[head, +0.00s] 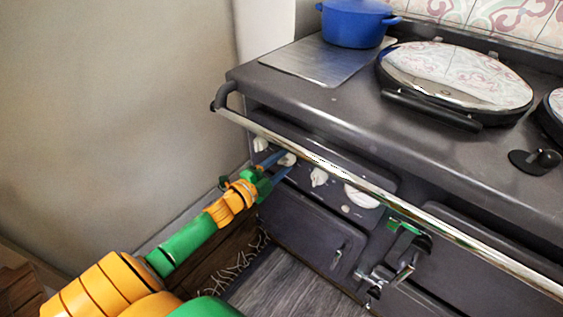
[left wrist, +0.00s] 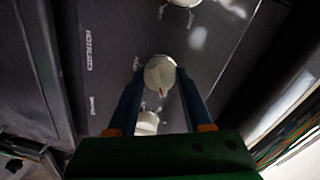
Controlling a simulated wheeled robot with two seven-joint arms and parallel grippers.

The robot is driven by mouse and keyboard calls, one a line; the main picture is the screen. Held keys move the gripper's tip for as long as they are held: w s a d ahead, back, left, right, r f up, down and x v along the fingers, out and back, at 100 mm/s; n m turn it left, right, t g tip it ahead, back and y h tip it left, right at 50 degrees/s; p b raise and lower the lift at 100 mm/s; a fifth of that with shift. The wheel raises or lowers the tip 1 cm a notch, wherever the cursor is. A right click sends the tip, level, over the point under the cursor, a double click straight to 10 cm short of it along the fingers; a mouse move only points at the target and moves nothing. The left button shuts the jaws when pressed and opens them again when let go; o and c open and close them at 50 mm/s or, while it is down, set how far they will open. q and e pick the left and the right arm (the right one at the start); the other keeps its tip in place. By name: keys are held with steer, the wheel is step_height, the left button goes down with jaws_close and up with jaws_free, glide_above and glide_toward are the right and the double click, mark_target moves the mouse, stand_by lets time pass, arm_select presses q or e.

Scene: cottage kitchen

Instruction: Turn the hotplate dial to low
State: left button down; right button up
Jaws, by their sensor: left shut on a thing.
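The gripped dial (head: 287,159) is a cream knob on the dark front panel of the range, below the chrome rail. In the left wrist view, the same dial (left wrist: 160,73) sits between the two blue fingers and has a small red mark. A label that appears to read HOTPLATE (left wrist: 88,50) is printed on the panel to its left. My left gripper (head: 281,166) reaches in from the left, shut on the dial; its fingers also show in the left wrist view (left wrist: 158,92). The dial's exact setting is too small to read. My right gripper is not in view.
Other cream knobs (head: 318,177) (head: 261,144) and a round white gauge (head: 361,196) share the panel. The chrome rail (head: 330,171) runs just above my gripper. A metal door latch (head: 390,278) is lower right. A blue pot (head: 355,22) and a lidded hotplate (head: 458,73) are on top.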

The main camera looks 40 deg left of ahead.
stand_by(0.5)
arm_select(q)
steer(key=shift+c, duration=1.6)
jaws_free()
steer(key=s+p, duration=0.1)
steer(key=s, duration=0.6)
steer(key=shift+a+r, duration=0.15)
steer(key=shift+a, duration=0.25)
